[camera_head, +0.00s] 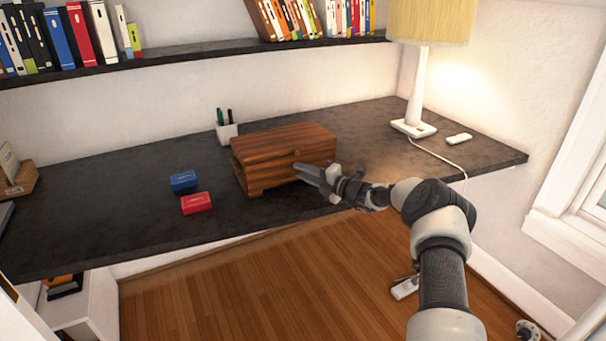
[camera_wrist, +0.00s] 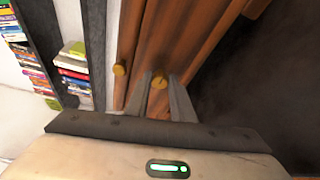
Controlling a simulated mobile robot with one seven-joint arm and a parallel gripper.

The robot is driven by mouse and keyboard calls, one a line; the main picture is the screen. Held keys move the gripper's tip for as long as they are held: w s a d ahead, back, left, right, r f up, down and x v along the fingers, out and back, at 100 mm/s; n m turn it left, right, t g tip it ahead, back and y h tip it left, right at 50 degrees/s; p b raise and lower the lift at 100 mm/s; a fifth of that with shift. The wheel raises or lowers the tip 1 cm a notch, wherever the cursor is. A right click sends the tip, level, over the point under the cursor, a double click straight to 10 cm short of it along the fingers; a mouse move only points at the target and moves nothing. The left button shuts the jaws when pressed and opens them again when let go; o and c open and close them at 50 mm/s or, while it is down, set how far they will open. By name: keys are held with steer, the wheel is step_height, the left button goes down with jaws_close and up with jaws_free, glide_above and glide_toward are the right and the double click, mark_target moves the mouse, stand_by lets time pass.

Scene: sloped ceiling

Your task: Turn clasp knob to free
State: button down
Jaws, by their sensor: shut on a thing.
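A brown wooden box (camera_head: 262,162) with a closed lid stands on the dark desk. A small brass knob (camera_head: 297,152) shows high on its front face, just above my gripper (camera_head: 299,170) in the head view. A second brass knob, the clasp knob (camera_wrist: 159,81), sits between my fingertips (camera_wrist: 160,80) on the box front. My gripper is shut on it. This lower knob is hidden by my gripper in the head view.
A blue box (camera_head: 183,181) and a red box (camera_head: 196,203) lie left of the wooden box. A pen cup (camera_head: 227,131) stands behind it. A lamp (camera_head: 415,110) stands at the right, with its cord on the desk (camera_head: 90,225). Shelves of books hang above.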

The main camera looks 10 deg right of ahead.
steer(key=c, duration=1.5)
jaws_free()
steer(key=shift+c, duration=0.2)
steer(key=p+v, duration=0.2)
steer(key=v, duration=1.5)
steer(key=shift+s+d, duration=0.15)
steer(key=shift+s, duration=0.05)
